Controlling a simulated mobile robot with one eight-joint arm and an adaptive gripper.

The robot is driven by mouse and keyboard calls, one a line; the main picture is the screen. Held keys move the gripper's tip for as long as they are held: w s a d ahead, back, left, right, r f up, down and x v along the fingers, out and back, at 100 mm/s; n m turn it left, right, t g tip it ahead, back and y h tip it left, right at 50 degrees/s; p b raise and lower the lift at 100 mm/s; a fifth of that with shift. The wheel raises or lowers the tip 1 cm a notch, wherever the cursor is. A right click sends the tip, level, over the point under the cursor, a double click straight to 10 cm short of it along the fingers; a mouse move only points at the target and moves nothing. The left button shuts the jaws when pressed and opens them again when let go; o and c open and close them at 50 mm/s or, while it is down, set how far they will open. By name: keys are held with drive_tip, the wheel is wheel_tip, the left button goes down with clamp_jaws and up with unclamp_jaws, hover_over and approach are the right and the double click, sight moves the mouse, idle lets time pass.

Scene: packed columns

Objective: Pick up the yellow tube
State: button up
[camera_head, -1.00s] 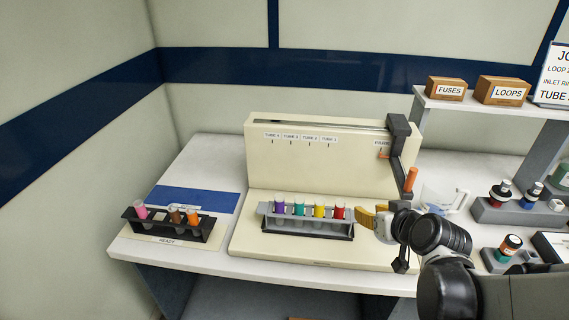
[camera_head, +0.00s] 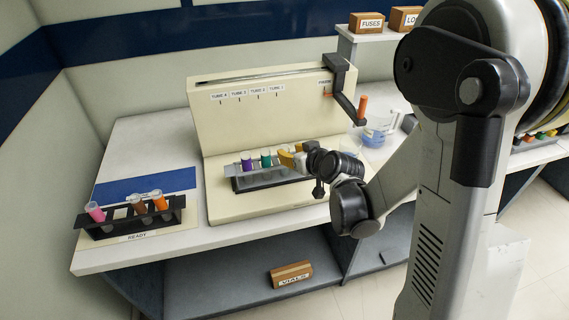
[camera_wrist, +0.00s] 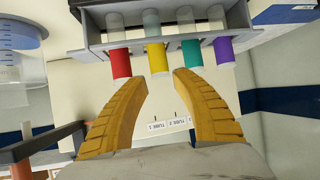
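The yellow tube (camera_wrist: 156,55) sits in a grey rack (camera_wrist: 160,42), between the red tube (camera_wrist: 120,62) and the teal tube (camera_wrist: 191,52); the purple tube (camera_wrist: 223,48) is beyond the teal one. My gripper (camera_wrist: 161,77) is open, its yellow fingers spread to either side of the yellow tube's coloured end in the wrist view. I cannot tell whether the fingers touch any tube. In the head view my gripper (camera_head: 291,158) is at the right part of the rack (camera_head: 265,180) and hides most of the yellow and red tubes.
The cream apparatus (camera_head: 232,130) rises behind the rack, with an orange-handled lever (camera_head: 362,107) at its right. A black READY rack (camera_head: 128,227) with several tubes stands at left. A blue vessel (camera_head: 374,138) is behind my gripper.

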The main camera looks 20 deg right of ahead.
sight(286, 149)
drive_tip(key=b+x, duration=0.2)
drive_tip(key=x, duration=0.2)
drive_tip(key=shift+w+f, duration=0.15)
drive_tip(key=shift+w, duration=0.25)
drive_tip(key=shift+s, duration=0.1)
drive_tip(key=c, duration=0.7)
drive_tip(key=shift+r, duration=0.2)
